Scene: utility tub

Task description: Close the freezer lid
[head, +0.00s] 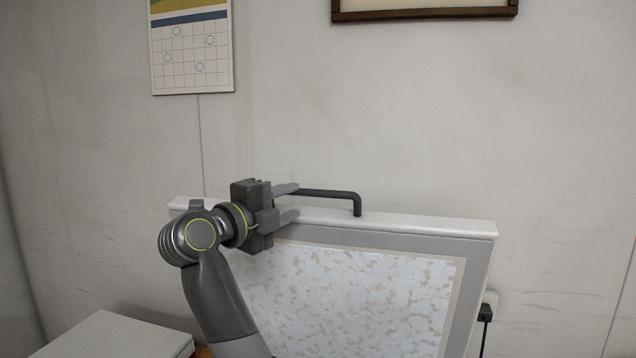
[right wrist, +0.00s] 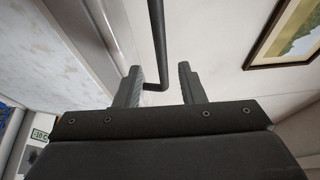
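The freezer lid (head: 462,240) stands open and tilted up near the wall, with its pale, frost-patched inner panel facing me in the head view. A black bar handle (head: 335,193) rises from its top edge. My right gripper (head: 291,202) is open at the left part of the handle, its fingers pointing right. In the right wrist view, the handle (right wrist: 156,40) shows beyond and between the two parted fingertips (right wrist: 160,78), nearer the left finger. I cannot tell whether a finger touches it. The lid's pale face (right wrist: 45,45) fills the left there. My left gripper is out of view.
A white box-like surface (head: 115,337) is at the lower left. A calendar (head: 192,55) and a framed picture (head: 425,10) hang on the wall. A black plug and cord (head: 485,313) are right of the lid. A small display (right wrist: 40,134) shows in the wrist view.

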